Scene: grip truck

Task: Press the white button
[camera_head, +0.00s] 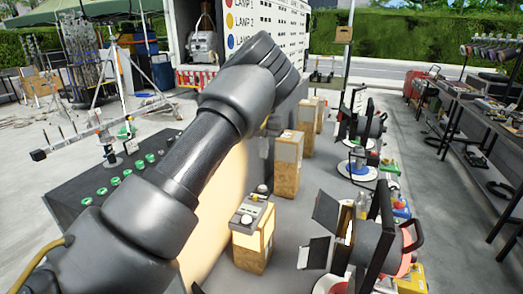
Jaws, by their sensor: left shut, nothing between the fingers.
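A grey control box with a pale, white-looking button (247,219) sits on top of a wooden block (252,248) on the grey table, right of my left arm. Another pale knob (262,188) shows just behind it, close to the arm. My left arm reaches up from the lower left across the middle of the view. My left gripper (273,125) is mostly hidden behind its own wrist. The small part that shows is near the farther wooden blocks, apart from the pale button. It is shut and empty. My right gripper is not in view.
More wooden blocks (288,160) stand in a row behind. Stage lamps (375,235) with black flaps line the table's right side. A dark panel with several green buttons (115,181) is at left. A sign board (270,20) lists lamps. Workbenches (480,120) stand at far right.

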